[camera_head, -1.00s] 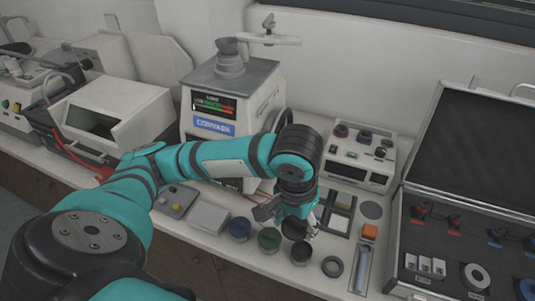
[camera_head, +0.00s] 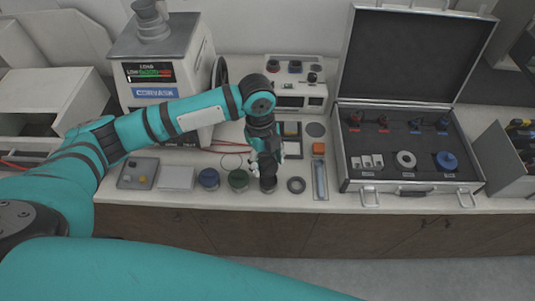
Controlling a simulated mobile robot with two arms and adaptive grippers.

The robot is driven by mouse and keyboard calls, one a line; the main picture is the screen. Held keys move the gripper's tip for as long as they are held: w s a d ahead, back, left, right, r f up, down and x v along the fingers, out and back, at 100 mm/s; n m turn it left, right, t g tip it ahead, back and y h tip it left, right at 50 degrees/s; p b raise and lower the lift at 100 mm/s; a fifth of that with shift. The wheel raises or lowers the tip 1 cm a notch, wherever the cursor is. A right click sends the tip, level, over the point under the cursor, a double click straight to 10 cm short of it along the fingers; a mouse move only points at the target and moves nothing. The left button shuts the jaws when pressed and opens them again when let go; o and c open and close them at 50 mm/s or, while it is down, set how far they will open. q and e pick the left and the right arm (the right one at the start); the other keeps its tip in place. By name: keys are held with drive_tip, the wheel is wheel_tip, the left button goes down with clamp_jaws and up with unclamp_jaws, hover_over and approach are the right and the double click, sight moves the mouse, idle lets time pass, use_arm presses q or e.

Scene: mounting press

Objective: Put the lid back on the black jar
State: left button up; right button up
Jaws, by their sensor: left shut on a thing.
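The black jar (camera_head: 268,186) stands on the counter, to the right of the green jar (camera_head: 238,179) and the blue jar (camera_head: 208,178). My left gripper (camera_head: 265,167) points down right over the black jar and is shut on a dark thing that looks like the black lid. The lid is small and mostly hidden by the fingers. I cannot tell whether it touches the jar's rim. My right gripper is not in view.
A dark ring (camera_head: 296,184) lies right of the black jar, then a narrow tray (camera_head: 320,180). An orange block (camera_head: 318,148) sits behind. An open case (camera_head: 350,188) stands to the right. A grey box (camera_head: 137,173) and pale block (camera_head: 177,178) lie left.

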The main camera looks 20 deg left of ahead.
use_arm(q)
drive_tip(key=shift+w+d+f+m, duration=0.15)
drive_tip(key=shift+w+m, duration=0.1)
drive_tip(key=shift+m, duration=0.45)
drive_tip(key=shift+w+f+m, duration=0.1)
drive_tip(key=shift+m, duration=0.3)
drive_tip(key=shift+f, duration=0.25)
drive_tip(key=shift+f+b, duration=0.4)
drive_tip(key=shift+b, duration=0.05)
drive_tip(key=shift+f+b, duration=0.3)
drive_tip(key=shift+b, duration=0.05)
wheel_tip(320, 180, down, 3)
drive_tip(key=b, duration=0.3)
drive_tip(key=shift+f+b, duration=0.3)
drive_tip(key=shift+f, duration=0.55)
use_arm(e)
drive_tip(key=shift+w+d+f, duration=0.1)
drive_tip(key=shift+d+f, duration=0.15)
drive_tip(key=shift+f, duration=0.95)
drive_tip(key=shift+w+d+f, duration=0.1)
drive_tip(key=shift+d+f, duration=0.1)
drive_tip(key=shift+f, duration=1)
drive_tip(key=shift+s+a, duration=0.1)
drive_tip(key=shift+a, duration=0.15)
use_arm(q)
drive_tip(key=shift+p, duration=0.4)
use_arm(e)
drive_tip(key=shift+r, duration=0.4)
